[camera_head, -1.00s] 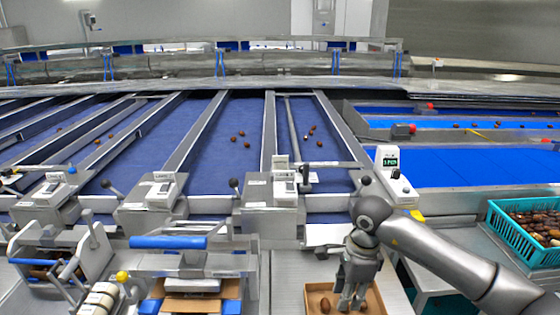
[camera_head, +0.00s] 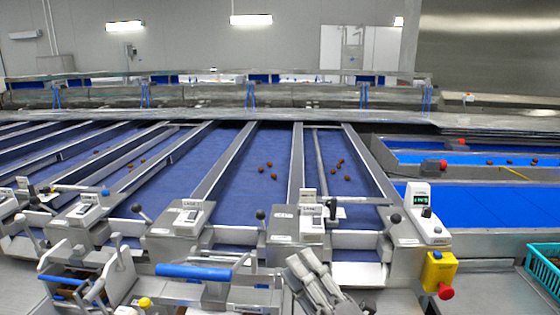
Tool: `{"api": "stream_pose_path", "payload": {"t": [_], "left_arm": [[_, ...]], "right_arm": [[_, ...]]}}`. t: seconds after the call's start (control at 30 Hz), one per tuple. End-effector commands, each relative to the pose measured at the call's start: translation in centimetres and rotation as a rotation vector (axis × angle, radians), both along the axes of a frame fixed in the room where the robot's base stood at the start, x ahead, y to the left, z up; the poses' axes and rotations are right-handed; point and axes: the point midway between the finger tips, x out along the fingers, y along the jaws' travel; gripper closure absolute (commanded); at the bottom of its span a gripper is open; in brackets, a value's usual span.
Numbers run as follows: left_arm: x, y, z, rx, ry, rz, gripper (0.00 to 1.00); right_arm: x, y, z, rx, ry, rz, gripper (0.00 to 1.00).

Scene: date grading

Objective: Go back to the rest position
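My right gripper (camera_head: 312,280) is low in the picture, right of centre, in front of the lane controls. Its grey fingers point up and to the left and lie close side by side. I see nothing between them, but the gap between the fingertips is not clear. My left gripper is not in view.
Blue belt lanes (camera_head: 250,185) carry a few dates. Ahead stand lane control boxes with levers (camera_head: 178,218) and a blue-handled device (camera_head: 195,271). A yellow box with a red button (camera_head: 440,272) and a teal crate (camera_head: 543,270) are at right.

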Motion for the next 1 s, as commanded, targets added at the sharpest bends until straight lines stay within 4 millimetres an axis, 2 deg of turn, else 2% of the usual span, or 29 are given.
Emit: {"api": "stream_pose_path", "payload": {"t": [0.03, 0.1, 0.17, 0.2, 0.27, 0.37, 0.4, 0.5, 0.6, 0.8, 0.93, 0.97, 1.0], "left_arm": [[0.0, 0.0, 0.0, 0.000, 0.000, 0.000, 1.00], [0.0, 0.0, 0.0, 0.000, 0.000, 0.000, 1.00], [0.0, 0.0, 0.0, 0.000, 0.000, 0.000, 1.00], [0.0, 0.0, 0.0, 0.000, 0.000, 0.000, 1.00], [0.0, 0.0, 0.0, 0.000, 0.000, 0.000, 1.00], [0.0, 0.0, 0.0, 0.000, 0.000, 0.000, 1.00], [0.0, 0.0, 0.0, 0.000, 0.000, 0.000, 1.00], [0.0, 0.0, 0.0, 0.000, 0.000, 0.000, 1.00], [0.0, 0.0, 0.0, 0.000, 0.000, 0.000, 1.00], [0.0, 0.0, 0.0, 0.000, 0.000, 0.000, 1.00], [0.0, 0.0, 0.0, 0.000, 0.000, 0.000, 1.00], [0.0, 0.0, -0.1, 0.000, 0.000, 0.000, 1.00], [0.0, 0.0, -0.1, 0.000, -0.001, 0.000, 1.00]], "right_arm": [[0.5, -2.0, -1.2, 0.097, 0.108, -0.063, 0.70], [1.0, -4.9, -3.3, 0.226, 0.257, -0.150, 0.70], [1.1, -7.3, -5.6, 0.329, 0.387, -0.227, 0.70], [0.9, -8.8, -7.4, 0.395, 0.476, -0.278, 0.70], [0.2, -10.8, -10.2, 0.491, 0.610, -0.353, 0.70], [-2.2, -13.6, -15.4, 0.636, 0.838, -0.479, 0.70], [-3.5, -14.6, -17.5, 0.688, 0.930, -0.532, 0.70], [-7.6, -16.1, -22.3, 0.806, 1.155, -0.655, 0.70], [-12.0, -16.9, -26.0, 0.891, 1.349, -0.762, 0.70], [-20.2, -17.0, -30.2, 0.991, 1.656, -0.934, 0.70], [-25.4, -16.6, -31.6, 1.028, 1.831, -1.031, 0.70], [-25.6, -16.5, -32.2, 1.029, 1.848, -1.042, 0.70], [-25.0, -16.5, -33.4, 1.023, 1.843, -1.040, 0.70]]}}
